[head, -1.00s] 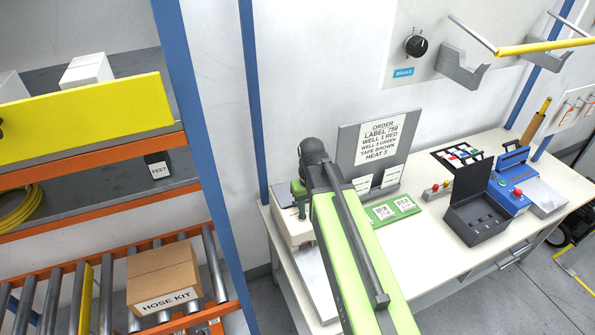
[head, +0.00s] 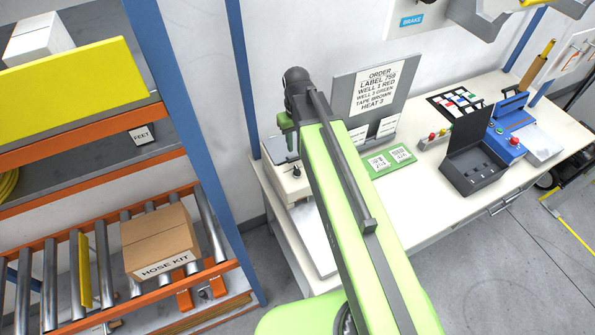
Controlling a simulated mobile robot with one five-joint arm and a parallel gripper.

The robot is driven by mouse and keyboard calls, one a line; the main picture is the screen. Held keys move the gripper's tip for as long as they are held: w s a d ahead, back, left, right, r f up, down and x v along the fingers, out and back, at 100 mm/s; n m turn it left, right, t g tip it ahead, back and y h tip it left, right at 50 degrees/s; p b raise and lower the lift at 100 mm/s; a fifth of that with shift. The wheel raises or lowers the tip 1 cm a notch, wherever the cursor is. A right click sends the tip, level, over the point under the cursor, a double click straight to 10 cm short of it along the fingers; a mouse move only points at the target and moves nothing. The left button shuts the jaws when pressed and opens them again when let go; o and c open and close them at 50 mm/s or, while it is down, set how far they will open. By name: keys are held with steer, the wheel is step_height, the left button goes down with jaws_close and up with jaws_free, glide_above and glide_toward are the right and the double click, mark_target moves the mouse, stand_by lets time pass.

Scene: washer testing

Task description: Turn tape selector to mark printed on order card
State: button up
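The order card (head: 376,88) stands on a grey upright board at the back of the bench and reads "TAPE BROWN", among other lines. My green arm crosses the middle of the view. My gripper (head: 290,142) points down at the arm's far end, over a beige box-shaped machine (head: 284,184) at the bench's left end. Its fingers are too small and hidden to show whether they are open. A small dark knob shows on the machine's front, below the gripper. I cannot tell whether this is the tape selector, and no tape colour marks are readable.
A conveyor rack with a hose kit box (head: 160,242) stands at left.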

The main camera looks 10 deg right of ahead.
mark_target(297, 168)
step_height(297, 168, down, 13)
steer(key=b, duration=1.1)
steer(key=shift+b, duration=0.3)
jaws_close()
